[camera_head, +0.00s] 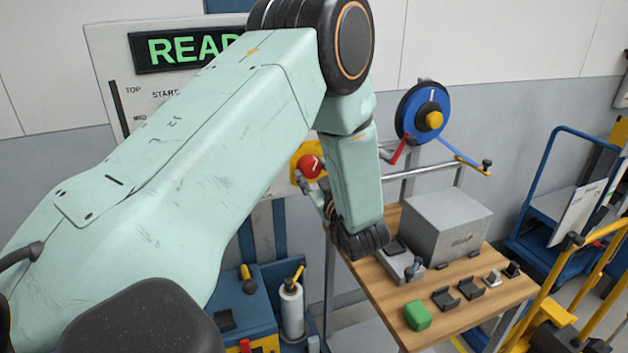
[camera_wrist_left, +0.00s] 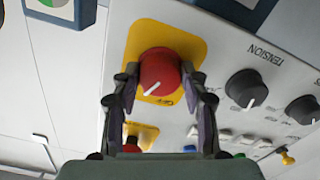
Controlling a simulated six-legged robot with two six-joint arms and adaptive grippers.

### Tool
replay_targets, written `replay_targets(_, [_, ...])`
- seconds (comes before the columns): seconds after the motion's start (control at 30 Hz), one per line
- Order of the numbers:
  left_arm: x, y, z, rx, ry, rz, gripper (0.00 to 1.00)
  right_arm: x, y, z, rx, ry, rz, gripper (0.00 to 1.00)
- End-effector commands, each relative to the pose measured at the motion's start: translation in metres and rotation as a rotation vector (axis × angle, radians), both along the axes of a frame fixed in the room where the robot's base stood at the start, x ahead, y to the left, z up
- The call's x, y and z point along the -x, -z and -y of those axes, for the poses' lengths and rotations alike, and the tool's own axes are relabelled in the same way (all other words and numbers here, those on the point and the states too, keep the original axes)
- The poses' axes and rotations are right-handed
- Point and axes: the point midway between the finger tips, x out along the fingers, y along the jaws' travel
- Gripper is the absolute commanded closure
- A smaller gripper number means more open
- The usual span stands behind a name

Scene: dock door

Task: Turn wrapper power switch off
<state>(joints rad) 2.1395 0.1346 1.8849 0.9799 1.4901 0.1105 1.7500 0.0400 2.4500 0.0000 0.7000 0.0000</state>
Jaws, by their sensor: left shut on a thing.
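The wrapper power switch is a red rotary knob (camera_wrist_left: 158,74) with a white pointer line on a yellow plate (camera_wrist_left: 187,44), set in a pale control panel (camera_wrist_left: 220,60). In the head view the red knob (camera_head: 311,166) shows just beyond my left gripper (camera_head: 308,184). In the left wrist view my left gripper (camera_wrist_left: 160,88) has a finger on each side of the knob and is shut on it. The pointer line slants toward the lower left in that view. My left arm hides much of the panel in the head view. My right gripper is not in view.
A lit display (camera_head: 190,48) tops the panel. Black tension knobs (camera_wrist_left: 246,88) sit beside the switch. A wooden table (camera_head: 385,290) with a grey box (camera_head: 446,228) and a green block (camera_head: 418,315) stands at right. A blue cart (camera_head: 560,205) is beyond it.

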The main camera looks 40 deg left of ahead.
Motion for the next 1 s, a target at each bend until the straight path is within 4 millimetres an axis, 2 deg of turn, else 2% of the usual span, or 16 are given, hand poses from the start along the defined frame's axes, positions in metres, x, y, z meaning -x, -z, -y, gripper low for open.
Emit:
replay_targets(0.03, [0.000, 0.003, 0.000, 0.020, 0.000, 0.045, 0.88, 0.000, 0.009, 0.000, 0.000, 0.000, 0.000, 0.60])
replay_targets(0.47, [-0.001, 0.003, 0.000, 0.209, 0.000, 0.408, 0.88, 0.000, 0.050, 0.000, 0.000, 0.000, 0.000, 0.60])
replay_targets(1.0, [-0.001, 0.003, 0.001, 0.436, -0.001, 0.844, 0.88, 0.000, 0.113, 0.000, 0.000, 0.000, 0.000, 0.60])
